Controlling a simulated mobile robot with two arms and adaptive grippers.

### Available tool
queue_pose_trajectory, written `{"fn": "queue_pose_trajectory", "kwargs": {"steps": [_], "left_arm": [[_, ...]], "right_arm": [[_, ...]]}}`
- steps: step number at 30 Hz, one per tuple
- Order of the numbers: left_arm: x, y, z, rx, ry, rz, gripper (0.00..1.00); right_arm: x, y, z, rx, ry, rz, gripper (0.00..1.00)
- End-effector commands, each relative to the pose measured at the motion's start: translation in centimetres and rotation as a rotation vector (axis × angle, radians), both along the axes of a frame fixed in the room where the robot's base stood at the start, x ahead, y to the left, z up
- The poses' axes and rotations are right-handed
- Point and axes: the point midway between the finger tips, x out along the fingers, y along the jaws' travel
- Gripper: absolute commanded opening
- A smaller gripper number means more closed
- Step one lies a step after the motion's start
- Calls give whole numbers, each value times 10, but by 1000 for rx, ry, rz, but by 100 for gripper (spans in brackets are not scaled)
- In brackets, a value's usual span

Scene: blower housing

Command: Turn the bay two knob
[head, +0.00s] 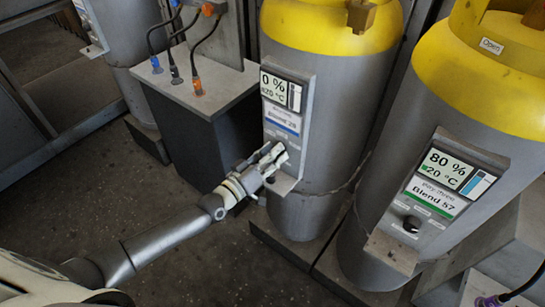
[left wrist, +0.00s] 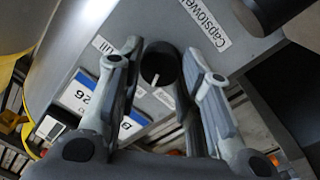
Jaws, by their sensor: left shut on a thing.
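The middle grey cylinder with a yellow top (head: 335,100) carries a control panel (head: 286,105) whose screen reads 0 % and what looks like 20 °C. My left gripper (head: 278,156) reaches the lower part of this panel and covers its knob in the head view. In the left wrist view the dark round knob (left wrist: 160,67) with a pale mark sits between the two fingers of my left gripper (left wrist: 165,58), which is shut on it. I cannot read a bay number. My right gripper is not in view.
The right cylinder (head: 480,85) has a panel reading 80 %, 20 °C and "Blend 57", with a black knob (head: 411,224). A dark cabinet with a grey top (head: 225,88) and several cables stands left of the middle cylinder. Bare floor (head: 170,190) lies in front.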

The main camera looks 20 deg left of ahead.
Motion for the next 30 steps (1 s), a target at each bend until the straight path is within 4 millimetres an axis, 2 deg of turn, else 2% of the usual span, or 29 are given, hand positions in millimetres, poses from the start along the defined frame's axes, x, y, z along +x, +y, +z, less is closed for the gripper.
{"fn": "queue_pose_trajectory", "kwargs": {"steps": [15,30], "left_arm": [[0,0,-3,-431,157,1,9],[0,1,-2,-622,227,2,9]], "right_arm": [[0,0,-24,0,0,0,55],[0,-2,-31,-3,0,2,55]]}}
